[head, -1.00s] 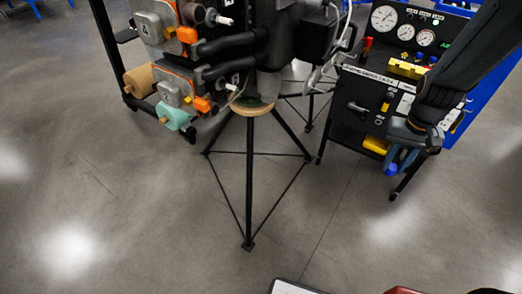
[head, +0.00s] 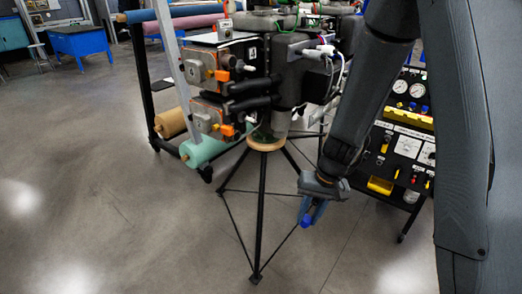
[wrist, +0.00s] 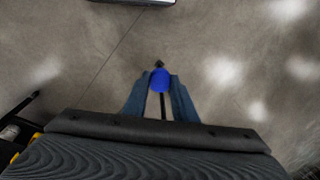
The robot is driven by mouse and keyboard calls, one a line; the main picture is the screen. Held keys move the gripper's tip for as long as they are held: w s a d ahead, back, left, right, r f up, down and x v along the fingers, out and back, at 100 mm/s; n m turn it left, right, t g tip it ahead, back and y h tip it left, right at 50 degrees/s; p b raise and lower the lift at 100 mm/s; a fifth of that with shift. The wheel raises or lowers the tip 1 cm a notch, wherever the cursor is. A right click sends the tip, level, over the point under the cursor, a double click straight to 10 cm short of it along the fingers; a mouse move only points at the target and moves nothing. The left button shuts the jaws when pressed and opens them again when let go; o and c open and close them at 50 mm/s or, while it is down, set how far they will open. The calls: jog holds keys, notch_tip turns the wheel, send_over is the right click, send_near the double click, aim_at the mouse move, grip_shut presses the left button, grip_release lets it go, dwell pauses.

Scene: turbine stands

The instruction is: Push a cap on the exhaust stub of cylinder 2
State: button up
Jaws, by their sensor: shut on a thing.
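My gripper (head: 312,212) hangs in front of the engine stand, pointing down. It is shut on a small blue cap (head: 307,221). The wrist view shows the blue cap (wrist: 160,80) between my two fingertips, above the floor. The engine (head: 285,75), with grey-and-orange cylinder heads and black pipes, sits on its stand up and to the left of my gripper. The cap is apart from the engine. I cannot tell which opening is the exhaust stub of cylinder 2.
The black tripod stand (head: 262,200) spreads its legs and braces close to my gripper. A black panel cart with gauges (head: 405,145) stands to the right, partly behind my arm. A rack with rolls (head: 170,124) is behind on the left. The floor at left is clear.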

jog(key=w+a+r+m+t+y+b, duration=0.15)
jog(key=a+y, duration=0.25)
jog(key=a, duration=0.4)
jog(key=w+a+r+n+y, duration=0.1)
jog(key=w+a+r+y, duration=0.15)
jog(key=a+y, duration=0.35)
jog(key=w+a+r+m+t+y+b, duration=0.1)
jog(key=w+r+m+t, duration=0.2)
jog(key=w, duration=0.6)
jog(key=w+a+r+m+t+b, duration=0.1)
jog(key=w+r+m+t, duration=0.2)
jog(key=w+t, duration=0.3)
jog(key=w, duration=0.3)
jog(key=shift+w+a+r+y, duration=0.35)
jog(key=shift+w+y, duration=0.05)
jog(key=shift+b+x, duration=0.8)
jog(key=shift+b, duration=0.35)
jog(key=shift+w+a, duration=0.1)
jog(key=shift+c, duration=0.4)
